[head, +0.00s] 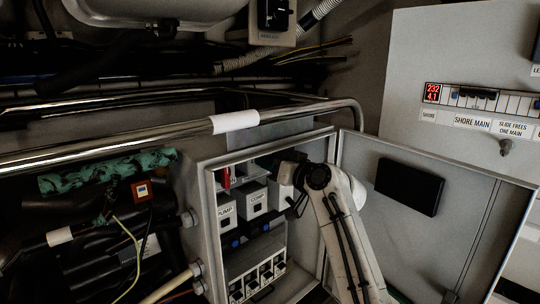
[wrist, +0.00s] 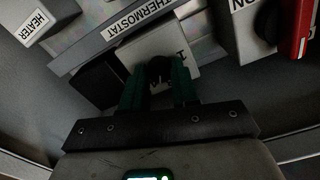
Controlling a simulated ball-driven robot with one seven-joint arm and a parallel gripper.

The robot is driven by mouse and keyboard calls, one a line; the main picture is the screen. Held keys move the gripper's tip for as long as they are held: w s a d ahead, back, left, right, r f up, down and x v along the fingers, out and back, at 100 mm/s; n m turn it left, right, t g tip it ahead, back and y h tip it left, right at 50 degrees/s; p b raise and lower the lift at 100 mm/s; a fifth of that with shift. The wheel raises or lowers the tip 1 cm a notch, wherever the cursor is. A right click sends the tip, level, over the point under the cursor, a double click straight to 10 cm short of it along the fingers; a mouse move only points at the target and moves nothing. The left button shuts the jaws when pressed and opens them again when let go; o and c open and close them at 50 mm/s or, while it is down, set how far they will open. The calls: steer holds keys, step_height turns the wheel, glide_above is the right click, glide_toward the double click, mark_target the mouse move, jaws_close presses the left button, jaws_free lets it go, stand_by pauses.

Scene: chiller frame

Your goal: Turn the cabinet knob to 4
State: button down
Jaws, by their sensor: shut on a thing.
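The cabinet (head: 207,190) stands open, its door (head: 430,215) swung to the right. In the wrist view a small dark knob (wrist: 158,66) sits on a pale plate (wrist: 180,45) beside the THERMOSTAT label (wrist: 140,17). One character, perhaps a 1, shows on the plate; the knob's pointer and other marks are hidden or too dark to read. My gripper (wrist: 158,78) has its two green fingers on either side of the knob, shut on it. In the head view my arm reaches into the cabinet from the right and hides the knob.
White boxes labelled PUMP (head: 227,212) and COMP (head: 255,200) stand left of my arm. A red handle (wrist: 300,28) is at right in the wrist view; a HEATER box (wrist: 38,22) is at left. A metal rail (head: 160,135) crosses above the cabinet.

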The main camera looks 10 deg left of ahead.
steer(key=shift+m+p, duration=1.05)
steer(key=shift+m, duration=0.65)
steer(key=c, duration=0.8)
jaws_free()
steer(key=shift+c, duration=0.2)
steer(key=shift+d, duration=0.1)
steer(key=v, duration=1)
steer(key=shift+s+d, duration=0.25)
